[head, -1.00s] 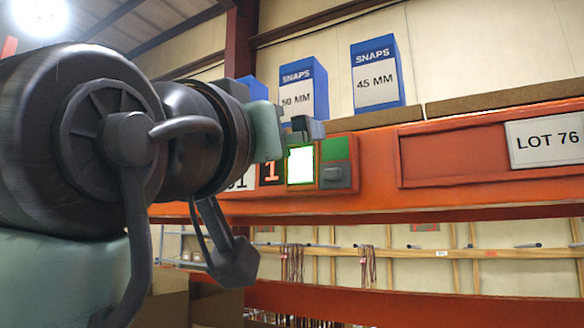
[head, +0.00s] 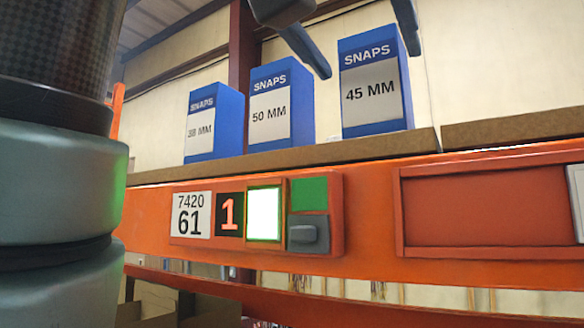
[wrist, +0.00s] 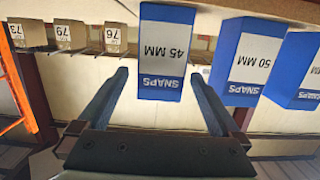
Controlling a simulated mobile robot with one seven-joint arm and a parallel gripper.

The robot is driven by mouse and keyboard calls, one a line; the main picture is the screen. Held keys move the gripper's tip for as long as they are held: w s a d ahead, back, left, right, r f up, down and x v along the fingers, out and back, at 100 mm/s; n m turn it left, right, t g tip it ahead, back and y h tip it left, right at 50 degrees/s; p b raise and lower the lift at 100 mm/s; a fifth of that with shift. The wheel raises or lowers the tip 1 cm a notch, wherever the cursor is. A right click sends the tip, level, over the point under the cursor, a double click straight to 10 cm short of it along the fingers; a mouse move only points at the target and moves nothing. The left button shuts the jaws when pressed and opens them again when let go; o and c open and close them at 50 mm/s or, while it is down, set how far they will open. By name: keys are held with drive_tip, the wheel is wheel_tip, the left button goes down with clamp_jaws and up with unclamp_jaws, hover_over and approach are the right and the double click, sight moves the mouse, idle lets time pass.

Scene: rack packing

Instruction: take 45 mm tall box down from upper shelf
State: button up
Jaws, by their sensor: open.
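The 45 MM box (head: 375,80), blue with a white label, stands upright on the upper shelf (head: 300,158), rightmost of three SNAPS boxes. My gripper (head: 368,62) is open and empty; its two fingers reach in from the top edge of the head view, one at the upper left of the box and one at its upper right. In the wrist view, which is upside down, the 45 MM box (wrist: 165,55) lies ahead between the spread fingers of my gripper (wrist: 160,82). I cannot tell whether the fingertips are beside the box or short of it.
The 50 MM box (head: 270,115) and the 38 MM box (head: 202,130) stand left of the 45 MM box. The orange beam (head: 370,230) with a lit panel runs below the shelf. Bare shelf lies right of the 45 MM box.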

sight(369, 66)
drive_tip(key=x, duration=0.7)
drive_tip(key=shift+a+p, duration=0.15)
drive_tip(key=shift+p, duration=0.25)
drive_tip(key=shift+s+a, duration=0.15)
drive_tip(key=shift+a, duration=0.05)
drive_tip(key=shift+c, duration=1.3)
drive_tip(key=c, duration=1.2)
drive_tip(key=shift+r, duration=0.1)
drive_tip(key=shift+c, duration=0.3)
drive_tip(key=shift+d, duration=0.1)
